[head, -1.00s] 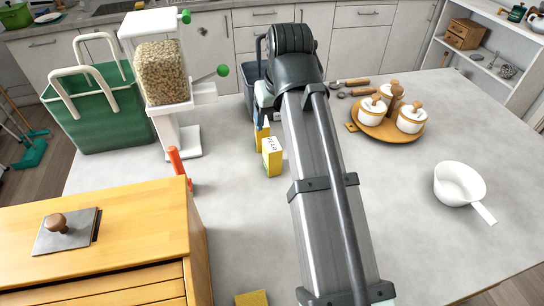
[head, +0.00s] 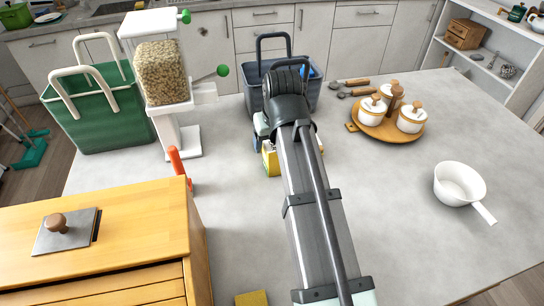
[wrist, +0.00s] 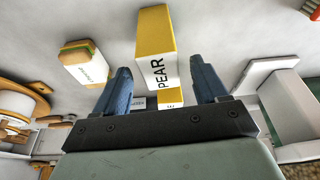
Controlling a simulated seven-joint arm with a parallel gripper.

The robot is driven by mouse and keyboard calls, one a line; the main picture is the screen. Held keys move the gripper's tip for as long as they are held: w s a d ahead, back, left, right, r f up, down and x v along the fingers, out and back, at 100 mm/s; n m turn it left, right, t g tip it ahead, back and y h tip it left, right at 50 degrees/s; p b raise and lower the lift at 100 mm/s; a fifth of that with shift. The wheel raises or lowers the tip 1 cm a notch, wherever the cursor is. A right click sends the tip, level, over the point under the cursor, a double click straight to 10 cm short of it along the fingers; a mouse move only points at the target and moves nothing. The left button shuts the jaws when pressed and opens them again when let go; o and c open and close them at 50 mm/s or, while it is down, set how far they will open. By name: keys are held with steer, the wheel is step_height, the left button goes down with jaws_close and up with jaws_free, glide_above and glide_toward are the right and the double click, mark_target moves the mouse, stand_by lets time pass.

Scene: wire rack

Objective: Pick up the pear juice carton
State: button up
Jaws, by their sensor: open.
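The pear juice carton (wrist: 156,48) is white and yellow with the word PEAR on its side. In the wrist view it stands in line with the gap between my fingers, with space on both sides. My gripper (wrist: 160,68) is open and empty. How deep the carton lies between the fingers is hard to tell. In the head view my arm hides most of the gripper. A yellow carton (head: 270,160) shows there just left of the arm, partly covered; its label is not readable.
In the head view, a dark bucket (head: 254,90) is behind the gripper, a grain dispenser (head: 162,75) to the left, and a wooden tray of jars (head: 385,133) to the right. A white pan (head: 459,184) sits farther right.

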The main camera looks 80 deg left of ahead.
steer(key=shift+x, duration=1.75)
steer(key=shift+d, duration=0.15)
steer(key=shift+c, duration=0.4)
steer(key=c, duration=1.1)
